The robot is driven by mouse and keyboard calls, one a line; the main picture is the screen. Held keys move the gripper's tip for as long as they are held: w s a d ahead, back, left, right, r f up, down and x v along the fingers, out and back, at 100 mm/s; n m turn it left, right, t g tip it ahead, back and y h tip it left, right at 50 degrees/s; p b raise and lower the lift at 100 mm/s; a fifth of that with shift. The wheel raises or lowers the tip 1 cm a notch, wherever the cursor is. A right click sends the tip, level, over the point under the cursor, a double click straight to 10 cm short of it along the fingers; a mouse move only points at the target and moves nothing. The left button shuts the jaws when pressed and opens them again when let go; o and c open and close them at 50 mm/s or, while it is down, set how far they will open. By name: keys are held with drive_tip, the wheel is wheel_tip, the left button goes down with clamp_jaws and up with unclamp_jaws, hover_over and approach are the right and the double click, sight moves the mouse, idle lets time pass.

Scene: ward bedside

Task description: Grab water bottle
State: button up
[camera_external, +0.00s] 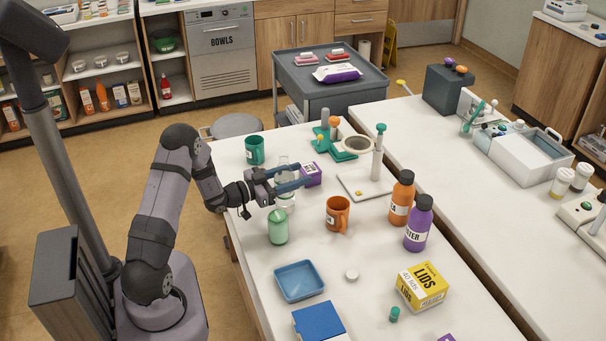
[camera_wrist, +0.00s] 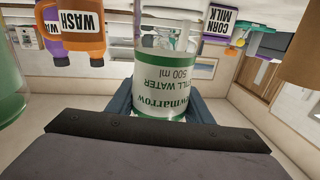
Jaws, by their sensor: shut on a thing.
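The water bottle (camera_external: 285,202) is clear and upright at the left part of the near white table. My gripper (camera_external: 298,178) reaches in from the left, with its blue fingers around the bottle's middle. In the wrist view the bottle (camera_wrist: 165,75) fills the space between the fingers, upside down in the picture. Its white and green label reads "STILL WATER 500 ml". The jaws are shut on it. I cannot tell whether its base touches the table.
A green bottle (camera_external: 278,226) stands close in front, and a purple box (camera_external: 311,173) is just beyond the fingertips. A green mug (camera_external: 254,150) is behind, and an orange mug (camera_external: 337,213) is to the right. A blue tray (camera_external: 299,281) lies nearer the front.

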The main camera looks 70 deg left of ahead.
drive_tip(key=shift+r, duration=0.25)
wheel_tip(320, 180, up, 9)
drive_tip(key=b, duration=0.1)
drive_tip(key=shift+r, duration=0.2)
idle(1.0)
drive_tip(key=shift+r, duration=0.1)
